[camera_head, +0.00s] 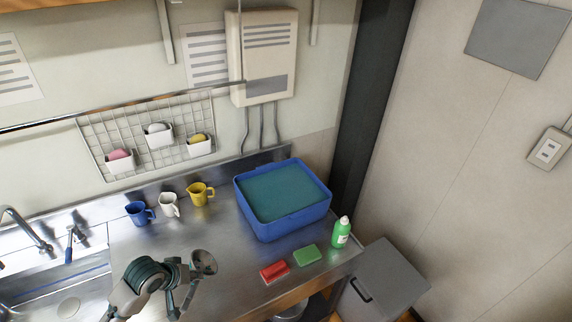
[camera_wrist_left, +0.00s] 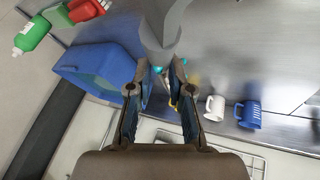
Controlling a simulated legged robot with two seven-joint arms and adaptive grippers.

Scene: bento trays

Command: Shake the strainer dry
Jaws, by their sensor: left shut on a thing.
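The strainer (camera_head: 205,263) is a small grey round bowl. In the head view it is held over the steel counter, left of the red sponge. My left gripper (camera_head: 182,288) comes in from the lower left and is shut on the strainer's handle. In the left wrist view a grey part of the strainer (camera_wrist_left: 165,25) rises at the top centre, beyond the fingertips of my left gripper (camera_wrist_left: 161,82). The exact grip on the handle is partly hidden by the fingers. I cannot tell whether the strainer is wet. My right gripper is not in view.
A blue tub (camera_head: 285,227) with teal contents stands at the back right. Blue (camera_head: 137,215), white (camera_head: 169,206) and yellow (camera_head: 199,194) cups line the wall side. Red (camera_head: 274,271) and green (camera_head: 306,256) sponges and a green bottle (camera_head: 341,233) sit near the right edge. The sink (camera_head: 75,294) is left.

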